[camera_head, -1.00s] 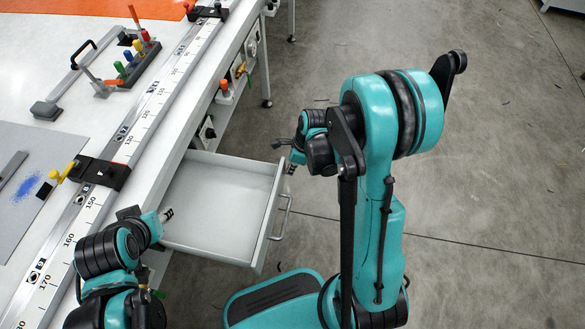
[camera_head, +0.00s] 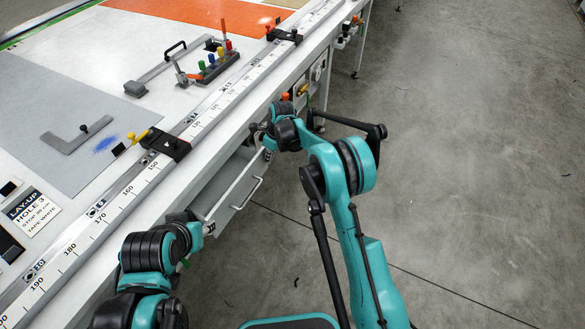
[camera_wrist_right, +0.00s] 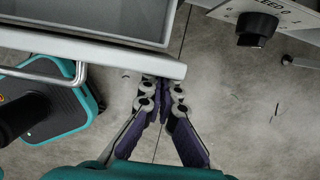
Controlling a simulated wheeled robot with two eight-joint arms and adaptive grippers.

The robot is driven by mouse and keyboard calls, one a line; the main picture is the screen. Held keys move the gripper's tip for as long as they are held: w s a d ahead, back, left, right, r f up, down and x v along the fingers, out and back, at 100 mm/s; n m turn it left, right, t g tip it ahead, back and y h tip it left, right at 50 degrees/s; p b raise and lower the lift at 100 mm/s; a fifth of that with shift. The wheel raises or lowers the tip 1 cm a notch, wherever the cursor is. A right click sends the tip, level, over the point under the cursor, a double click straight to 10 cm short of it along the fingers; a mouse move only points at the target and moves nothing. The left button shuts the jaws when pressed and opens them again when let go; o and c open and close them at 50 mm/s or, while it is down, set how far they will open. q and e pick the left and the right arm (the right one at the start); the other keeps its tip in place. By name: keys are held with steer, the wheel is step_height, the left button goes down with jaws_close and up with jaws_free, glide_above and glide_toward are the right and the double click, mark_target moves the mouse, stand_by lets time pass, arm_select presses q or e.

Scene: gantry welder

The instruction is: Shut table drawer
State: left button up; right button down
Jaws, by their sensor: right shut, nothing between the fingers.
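The table drawer (camera_head: 222,190) is light grey and stands partly open below the table edge. Its bar handle (camera_head: 247,193) is on the front panel. In the right wrist view the drawer front (camera_wrist_right: 110,52) crosses the top left, with the handle (camera_wrist_right: 78,75) at the left. My right gripper (camera_head: 262,135) is at the drawer's far front corner. In the right wrist view it (camera_wrist_right: 160,88) is shut and empty, its tips at the front panel's end; contact is hard to tell. My left gripper (camera_head: 209,228) is by the drawer's near front corner, its fingers too small to read.
The white table (camera_head: 110,75) carries a long ruler rail (camera_head: 128,185), a black clamp block (camera_head: 166,145), a rack of coloured knobs (camera_head: 215,65) and an orange sheet (camera_head: 205,20). A dark control knob (camera_wrist_right: 257,25) juts out in the right wrist view. The floor (camera_head: 480,150) at right is clear.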

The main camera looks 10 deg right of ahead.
mark_target(254, 151)
steer(key=w+a, duration=0.2)
steer(key=a, duration=0.1)
steer(key=w+a, duration=0.1)
steer(key=a, duration=0.1)
steer(key=shift+w, duration=0.15)
arm_select(q)
steer(key=shift+s+d+r, duration=0.1)
steer(key=shift+s+r, duration=0.1)
steer(key=shift+r, duration=0.15)
arm_select(e)
steer(key=shift+w+a+r, duration=0.1)
steer(key=shift+w+a, duration=0.15)
steer(key=shift+a, duration=0.1)
